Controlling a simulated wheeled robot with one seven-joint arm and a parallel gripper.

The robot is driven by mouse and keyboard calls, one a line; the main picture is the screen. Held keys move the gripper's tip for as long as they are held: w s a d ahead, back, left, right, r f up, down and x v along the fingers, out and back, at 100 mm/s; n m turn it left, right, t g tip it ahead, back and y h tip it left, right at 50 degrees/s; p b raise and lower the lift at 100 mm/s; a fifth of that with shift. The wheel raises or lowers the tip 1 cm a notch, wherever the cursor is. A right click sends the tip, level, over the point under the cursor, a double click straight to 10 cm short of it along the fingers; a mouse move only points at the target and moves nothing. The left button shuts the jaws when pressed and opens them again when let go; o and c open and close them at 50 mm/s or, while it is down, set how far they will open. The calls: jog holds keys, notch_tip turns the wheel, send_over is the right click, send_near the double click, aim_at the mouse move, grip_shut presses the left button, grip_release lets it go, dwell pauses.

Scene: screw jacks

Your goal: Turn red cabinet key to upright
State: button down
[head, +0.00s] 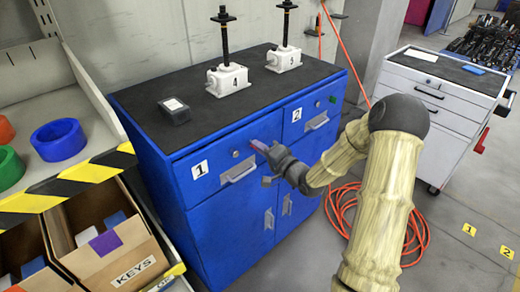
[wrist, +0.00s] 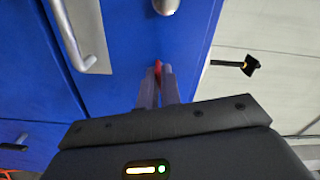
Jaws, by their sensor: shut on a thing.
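My gripper (head: 259,146) reaches to the front of the blue cabinet (head: 230,225), near the right end of drawer 1. In the wrist view my gripper (wrist: 157,74) has its fingers closed together on the red key (wrist: 157,66). Only a small red part shows between the fingertips, against the blue front. The fingers hide most of the key, so I cannot tell its exact angle. A round silver knob (head: 235,154) sits on drawer 1, left of my gripper; it also shows at the top of the wrist view (wrist: 165,5).
Drawer 1's handle (head: 239,174) is just below and left of my gripper. A green piece (head: 332,99) is on drawer 2. Two white screw jacks (head: 228,80) (head: 284,59) and a black box (head: 174,110) stand on top. An orange hose (head: 345,207) lies right of the cabinet.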

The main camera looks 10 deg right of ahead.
jog(key=shift+f+n+b, duration=0.1)
jog(key=shift+n+b, duration=4.6)
jog(key=shift+n, duration=2.5)
jog(key=c, duration=1.6)
grip_release()
jog(key=shift+s+d, duration=0.1)
